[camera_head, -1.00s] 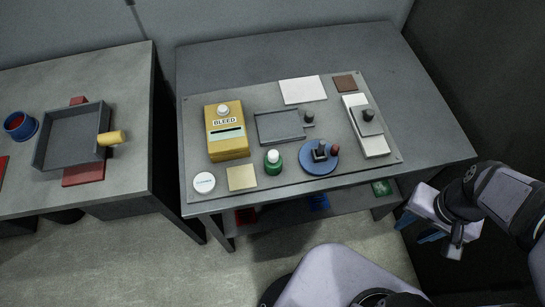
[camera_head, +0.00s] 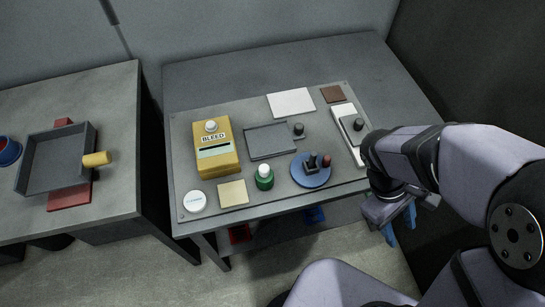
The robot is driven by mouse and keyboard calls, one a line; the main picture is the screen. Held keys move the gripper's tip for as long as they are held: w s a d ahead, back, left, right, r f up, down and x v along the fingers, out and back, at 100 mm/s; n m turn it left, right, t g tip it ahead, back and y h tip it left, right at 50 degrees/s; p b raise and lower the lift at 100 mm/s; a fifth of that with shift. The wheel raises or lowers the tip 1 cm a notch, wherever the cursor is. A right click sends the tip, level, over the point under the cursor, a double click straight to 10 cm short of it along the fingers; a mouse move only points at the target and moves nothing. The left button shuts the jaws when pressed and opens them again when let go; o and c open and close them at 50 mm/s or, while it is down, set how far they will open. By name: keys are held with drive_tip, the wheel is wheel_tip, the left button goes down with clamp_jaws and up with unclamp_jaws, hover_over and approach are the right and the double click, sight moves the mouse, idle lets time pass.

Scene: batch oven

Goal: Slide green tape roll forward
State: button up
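The only green round thing I see on the table is a short green cylinder with a white knob on top (camera_head: 264,178). It stands upright near the front middle of the grey panel (camera_head: 290,190), between a tan square and a blue disc. I cannot tell whether it is a tape roll. My gripper (camera_head: 400,226) is at the front right of the table, past its front edge, with blue fingers pointing down. The fingers are apart with nothing seen between them. It is well to the right of the green cylinder and touches nothing that I can see.
The panel also holds a yellow BLEED box (camera_head: 215,149), a grey tray (camera_head: 270,141), a blue disc with black and red knobs (camera_head: 311,178), a white slider unit (camera_head: 342,118) and a white round piece (camera_head: 195,201). A left table (camera_head: 118,130) bears a dark pan (camera_head: 28,176).

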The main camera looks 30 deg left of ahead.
sight(261, 172)
drive_tip(key=w+a+r+n+t+b, duration=0.1)
drive_tip(key=w+a+n+t, duration=0.2)
drive_tip(key=a+n+t, duration=0.5)
drive_tip(key=w+a+r+n+t+b, duration=0.1)
drive_tip(key=w+a+n+t, duration=0.25)
drive_tip(key=a+n, duration=0.7)
drive_tip(key=s+a+n+t+y, duration=0.1)
drive_tip(key=s+a, duration=0.1)
drive_tip(key=a, duration=0.2)
drive_tip(key=s+a+n+t+y+b, duration=0.1)
drive_tip(key=s+a+n+t+y, duration=0.1)
drive_tip(key=a, duration=0.3)
drive_tip(key=s+a+n+t+y+b, duration=0.1)
drive_tip(key=s+a+n+t+y, duration=0.1)
drive_tip(key=a, duration=0.3)
drive_tip(key=shift+s+a+r, duration=0.2)
drive_tip(key=shift+s+r, duration=0.1)
drive_tip(key=shift+s, duration=0.15)
drive_tip(key=shift+t+y, duration=0.4)
drive_tip(key=shift+t, duration=0.35)
drive_tip(key=s+f+b, duration=0.1)
drive_tip(key=s+a+f+b, duration=0.1)
drive_tip(key=s, duration=0.1)
drive_tip(key=s+b, duration=0.1)
drive_tip(key=shift+s+a+f, duration=0.25)
drive_tip(key=shift+f, duration=0.15)
drive_tip(key=shift+s+d, duration=0.15)
drive_tip(key=shift+s, duration=0.15)
drive_tip(key=shift+w+p, duration=0.9)
drive_tip(key=shift+w, duration=2.85)
